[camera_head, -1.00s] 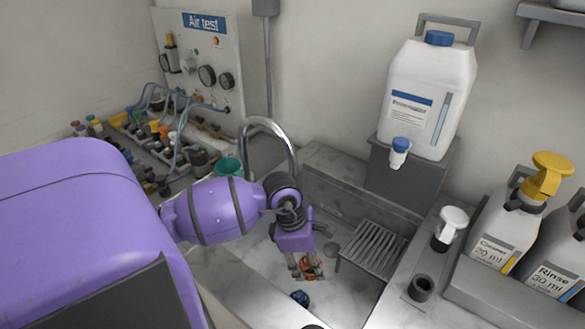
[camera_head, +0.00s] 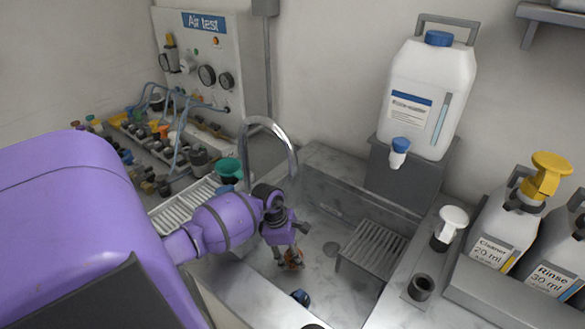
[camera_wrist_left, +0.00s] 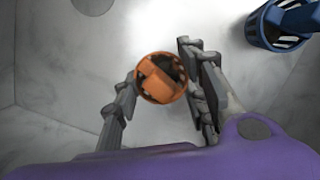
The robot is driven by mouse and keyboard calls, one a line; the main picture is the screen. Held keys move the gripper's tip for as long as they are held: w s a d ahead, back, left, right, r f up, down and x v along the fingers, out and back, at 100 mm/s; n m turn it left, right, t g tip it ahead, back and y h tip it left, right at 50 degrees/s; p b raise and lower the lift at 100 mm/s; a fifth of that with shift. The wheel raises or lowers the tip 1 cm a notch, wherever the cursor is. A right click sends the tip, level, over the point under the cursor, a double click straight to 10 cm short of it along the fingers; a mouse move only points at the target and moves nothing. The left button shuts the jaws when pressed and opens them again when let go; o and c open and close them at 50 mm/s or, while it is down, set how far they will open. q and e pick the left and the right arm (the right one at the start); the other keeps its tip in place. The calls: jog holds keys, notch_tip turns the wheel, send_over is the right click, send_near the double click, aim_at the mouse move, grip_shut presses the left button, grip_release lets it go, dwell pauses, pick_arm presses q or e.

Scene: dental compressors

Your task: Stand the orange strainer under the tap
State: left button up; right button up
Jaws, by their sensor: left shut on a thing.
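The orange strainer (camera_head: 293,259) is in the sink basin, low down below my left gripper. In the left wrist view the orange strainer (camera_wrist_left: 161,78) shows as a small round slotted cup between the two fingers. My left gripper (camera_head: 287,255) is shut on it and points down into the basin; its fingers also show in the left wrist view (camera_wrist_left: 158,92). The tap (camera_head: 272,132) is a curved chrome spout arching over the sink, behind and above the gripper. Whether the strainer touches the basin floor I cannot tell. My right gripper is not in view.
A blue strainer (camera_head: 300,297) stands in the basin near its front edge and also shows in the left wrist view (camera_wrist_left: 272,25). A grey slatted rack (camera_head: 372,250) is to the right. A white water container (camera_head: 428,95) stands behind it.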

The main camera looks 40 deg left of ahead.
pick_arm(q)
jog(key=shift+f, duration=0.2)
jog(key=o, duration=1)
jog(key=shift+r, duration=0.1)
jog(key=shift+r, duration=0.3)
jog(key=v, duration=1.1)
jog(key=shift+r, duration=0.3)
